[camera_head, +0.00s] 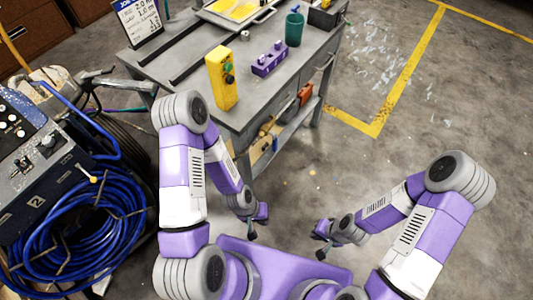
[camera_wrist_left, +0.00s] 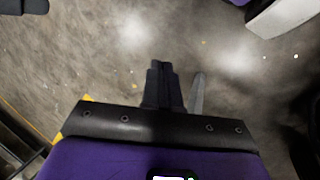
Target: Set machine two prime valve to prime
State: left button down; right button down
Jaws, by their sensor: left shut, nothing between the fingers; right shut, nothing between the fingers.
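Machine two (camera_head: 25,185), a dark unit marked with a "2", stands at the left edge of the head view. A small lever with a yellow tip (camera_head: 93,179) sticks out from its right side, and a black knob (camera_head: 47,142) sits on its panel. I cannot tell for sure which one is the prime valve or how it is set. My left gripper (camera_head: 252,236) is shut and empty, well to the right of the machine. It also shows shut in the left wrist view (camera_wrist_left: 163,82), over bare floor. My right gripper (camera_head: 321,254) is shut and empty, low in the middle.
A coil of blue hose (camera_head: 75,235) hangs at the machine's front. Floor on the right is clear, with yellow lines (camera_head: 405,75).

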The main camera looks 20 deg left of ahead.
pick_arm(q)
jog(key=s+d+r+n+g+h+p, duration=0.2)
jog(key=s+n+g+h+p, duration=0.3)
jog(key=s, duration=0.4)
jog(key=w+d+r+n+t+h+p, duration=0.25)
jog(key=d+r+n+h, duration=0.2)
jog(key=n, duration=0.25)
jog(key=w+a+r+n+t+h+p, duration=0.1)
jog(key=w+a+r+n+t+h, duration=0.2)
jog(key=w+n+t, duration=0.5)
jog(key=w+a+n+t+y+p, duration=0.2)
jog(key=w+a+n+t+y, duration=0.4)
jog(key=a+n+t+y, duration=0.3)
jog(key=a+t+y, duration=0.1)
jog(key=a+t, duration=0.1)
jog(key=a, duration=0.1)
jog(key=shift+w+f, duration=0.2)
jog(key=shift+y, duration=0.25)
